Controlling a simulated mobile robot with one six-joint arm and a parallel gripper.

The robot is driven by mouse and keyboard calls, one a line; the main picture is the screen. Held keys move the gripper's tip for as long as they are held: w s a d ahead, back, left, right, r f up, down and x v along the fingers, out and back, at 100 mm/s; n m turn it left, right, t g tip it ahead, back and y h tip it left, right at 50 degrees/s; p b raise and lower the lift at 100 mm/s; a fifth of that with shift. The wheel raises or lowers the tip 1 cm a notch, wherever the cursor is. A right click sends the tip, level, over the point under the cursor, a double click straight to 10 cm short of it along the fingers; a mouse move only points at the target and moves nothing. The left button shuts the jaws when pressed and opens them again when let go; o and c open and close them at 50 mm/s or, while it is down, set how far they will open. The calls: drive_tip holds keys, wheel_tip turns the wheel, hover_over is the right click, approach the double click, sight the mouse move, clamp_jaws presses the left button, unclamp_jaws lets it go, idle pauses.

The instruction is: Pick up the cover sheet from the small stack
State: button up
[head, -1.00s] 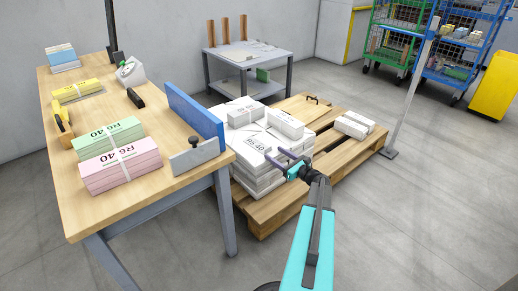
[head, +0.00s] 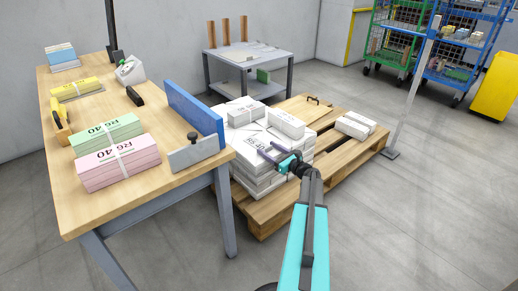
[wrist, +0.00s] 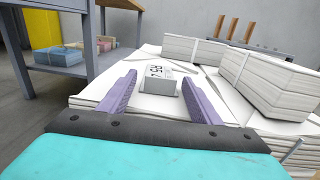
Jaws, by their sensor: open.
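A pile of white paper bundles (head: 262,180) stands on a wooden pallet. A white sheet with dark print (head: 255,142) shows on its top, partly behind my gripper (head: 268,153). My gripper's two purple fingers are apart and reach over the pile's near side. In the wrist view, a small printed block (wrist: 160,86) with a grey front face shows between the fingers (wrist: 160,80); nothing appears clamped. I cannot tell whether it is the cover sheet. A lower pair of white bundles (head: 355,124) lies at the pallet's right.
Strapped white bundles (head: 286,123) stand on the pile, just beyond the fingers. The wooden table (head: 150,195) at left holds pink (head: 118,165) and green (head: 106,135) stacks and a blue upright board (head: 195,110). A grey side table (head: 247,53) stands behind.

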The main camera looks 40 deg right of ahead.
drive_tip(key=shift+w, duration=0.2)
idle(0.4)
drive_tip(key=c, duration=1.1)
drive_tip(key=shift+r, duration=0.2)
drive_tip(key=shift+r+p, duration=0.45)
drive_tip(key=shift+r, duration=0.05)
wheel_tip(320, 180, up, 3)
drive_tip(key=shift+p, duration=0.85)
drive_tip(key=s+a+p, duration=0.1)
drive_tip(key=s+a, duration=0.1)
drive_tip(key=s, duration=0.3)
drive_tip(key=s+a+p, duration=0.1)
drive_tip(key=s+a, duration=0.1)
drive_tip(key=s, duration=0.2)
drive_tip(key=s+a+p, duration=0.2)
drive_tip(key=s, duration=0.3)
drive_tip(key=shift+s+a+r, duration=0.3)
drive_tip(key=shift+a+r, duration=0.05)
drive_tip(key=shift+a, duration=0.05)
